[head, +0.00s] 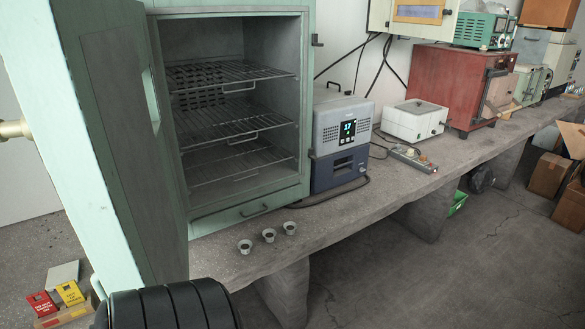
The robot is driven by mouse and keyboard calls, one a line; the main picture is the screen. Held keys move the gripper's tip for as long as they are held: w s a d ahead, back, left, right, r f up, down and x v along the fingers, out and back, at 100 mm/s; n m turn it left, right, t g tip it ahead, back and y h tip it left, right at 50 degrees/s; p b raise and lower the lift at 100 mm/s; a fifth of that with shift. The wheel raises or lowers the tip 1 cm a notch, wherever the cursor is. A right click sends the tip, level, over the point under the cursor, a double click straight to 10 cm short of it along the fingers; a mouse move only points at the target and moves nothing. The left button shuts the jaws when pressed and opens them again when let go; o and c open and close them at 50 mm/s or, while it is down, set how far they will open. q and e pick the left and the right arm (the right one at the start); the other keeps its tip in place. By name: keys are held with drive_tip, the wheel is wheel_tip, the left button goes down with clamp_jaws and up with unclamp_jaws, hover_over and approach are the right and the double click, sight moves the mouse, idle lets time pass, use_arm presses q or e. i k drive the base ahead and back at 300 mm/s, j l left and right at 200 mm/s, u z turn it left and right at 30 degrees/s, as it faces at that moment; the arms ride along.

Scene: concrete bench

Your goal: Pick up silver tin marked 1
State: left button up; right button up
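Three small silver tins stand in a slanting row on the concrete bench, in front of the open green cabinet: a left tin (245,247), a middle tin (269,235) and a right tin (290,228). They stand apart from each other near the bench's front edge. Their tops look dark inside. No number can be read on any of them at this size, so I cannot tell which is marked 1. Neither of my grippers shows in the head view.
The green cabinet (249,214) has wire shelves (230,75) and its door (118,120) swung open at left. A grey-blue device (340,142) stands right of it. The concrete bench (330,215) is bare right of the tins. A black ribbed part fills the bottom left.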

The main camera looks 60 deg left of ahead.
sight(269, 234)
drive_tip(key=i+l+u, duration=0.75)
drive_tip(key=u, duration=1.8)
